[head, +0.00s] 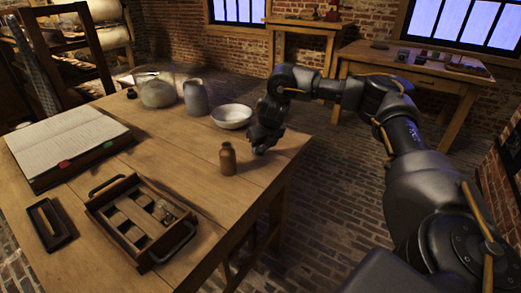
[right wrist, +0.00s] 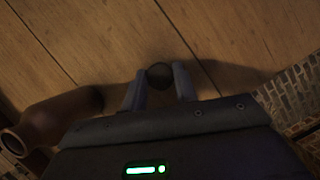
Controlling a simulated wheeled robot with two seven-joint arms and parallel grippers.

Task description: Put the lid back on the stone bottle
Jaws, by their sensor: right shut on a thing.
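The brown stone bottle (head: 227,160) stands upright near the table's right edge. In the right wrist view the bottle (right wrist: 62,116) is at the lower left, its mouth dark and uncovered. My right gripper (head: 261,149) is low over the table, to the right of the bottle and apart from it. In the right wrist view my right gripper (right wrist: 159,86) is shut on a small dark round lid (right wrist: 159,73) between its fingertips. I cannot make out the lid in the head view. My left gripper is not in view.
A white bowl (head: 231,117), a grey pitcher (head: 196,98) and a glass jar (head: 157,92) stand behind the bottle. A wooden tray (head: 118,238) with dark handles lies front left, near an open book (head: 62,140). The table between tray and bottle is clear.

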